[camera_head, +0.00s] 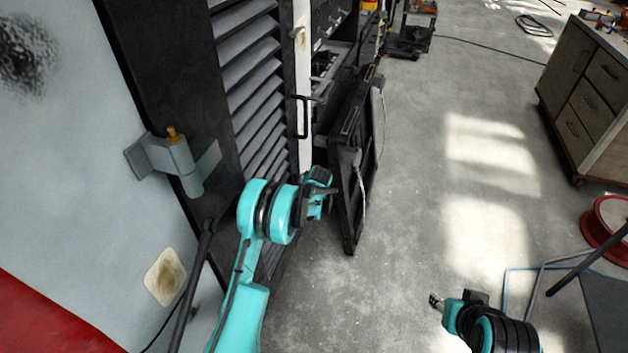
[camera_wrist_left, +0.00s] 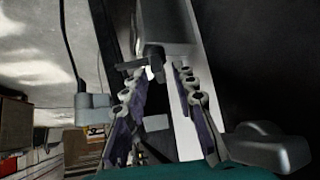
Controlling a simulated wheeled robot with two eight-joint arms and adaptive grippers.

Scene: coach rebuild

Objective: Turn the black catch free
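In the left wrist view a small black catch (camera_wrist_left: 154,54) sticks out below a grey block (camera_wrist_left: 168,24), at the tips of my left gripper (camera_wrist_left: 160,70). Its fingers stand apart, one on each side of the catch. I cannot tell whether either finger touches it. In the head view my left gripper (camera_head: 322,188) is beside the lower part of an open black panel (camera_head: 348,200), and the catch is hidden or too small to make out. My right gripper (camera_head: 436,300) is low on the right, away from the coach; its fingers are too small to read.
A louvred grille (camera_head: 252,75) and a black bar handle (camera_head: 302,117) are left of the panel. A grey hinge (camera_head: 172,160) is on the coach side. A drawer cabinet (camera_head: 590,90) and a red reel (camera_head: 606,225) stand right. The floor between is clear.

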